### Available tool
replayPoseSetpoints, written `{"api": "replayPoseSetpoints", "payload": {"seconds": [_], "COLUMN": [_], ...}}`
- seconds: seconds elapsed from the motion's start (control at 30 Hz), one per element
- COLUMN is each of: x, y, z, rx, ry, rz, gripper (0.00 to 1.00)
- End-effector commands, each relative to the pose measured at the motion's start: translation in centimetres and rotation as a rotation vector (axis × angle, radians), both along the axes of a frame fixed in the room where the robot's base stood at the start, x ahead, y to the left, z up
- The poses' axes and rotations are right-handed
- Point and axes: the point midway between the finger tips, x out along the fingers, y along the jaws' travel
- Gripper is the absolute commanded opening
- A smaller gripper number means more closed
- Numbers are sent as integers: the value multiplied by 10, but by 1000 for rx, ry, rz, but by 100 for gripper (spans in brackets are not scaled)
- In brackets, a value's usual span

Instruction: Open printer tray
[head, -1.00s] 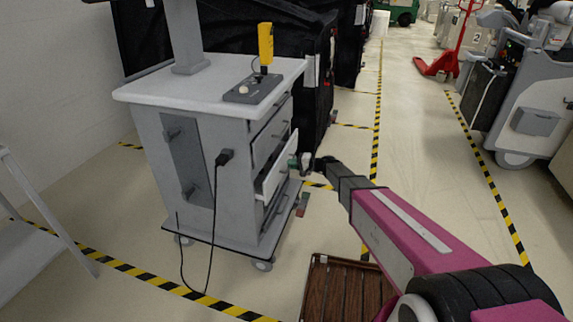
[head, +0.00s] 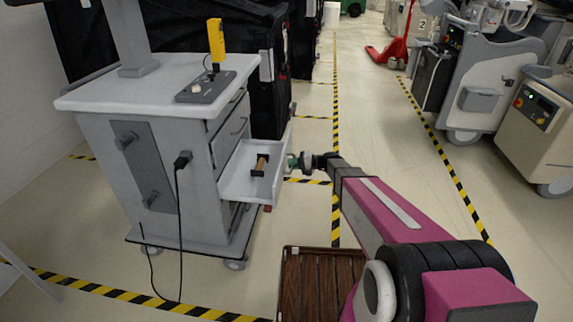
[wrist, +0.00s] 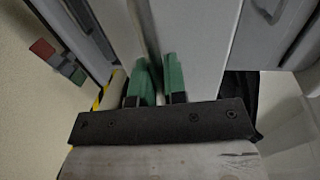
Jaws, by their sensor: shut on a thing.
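A grey cart (head: 160,165) with a white top stands at the left in the head view. One of its drawers, the white tray (head: 235,190), sticks out toward the right. A small brown and black object (head: 260,165) lies inside it. My gripper (head: 293,162) is at the tray's front panel. In the wrist view my gripper's green fingers (wrist: 158,80) are close together at the pale front panel (wrist: 195,40), shut on the tray's front or handle. The fingers hide the exact grip point.
A wooden slatted platform (head: 320,285) lies on the floor below my arm. A yellow device and grey box (head: 205,88) sit on the cart top. A power cable hangs down the cart's side. Black covered carts stand behind. Open floor with striped tape lies to the right.

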Motion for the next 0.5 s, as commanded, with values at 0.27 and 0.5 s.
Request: {"api": "replayPoseSetpoints", "payload": {"seconds": [0.27, 0.5], "x": [0, 0], "y": [-2, -2], "z": [0, 0], "rx": [-1, -1], "ry": [0, 0], "rz": [0, 0], "gripper": [0, 36]}}
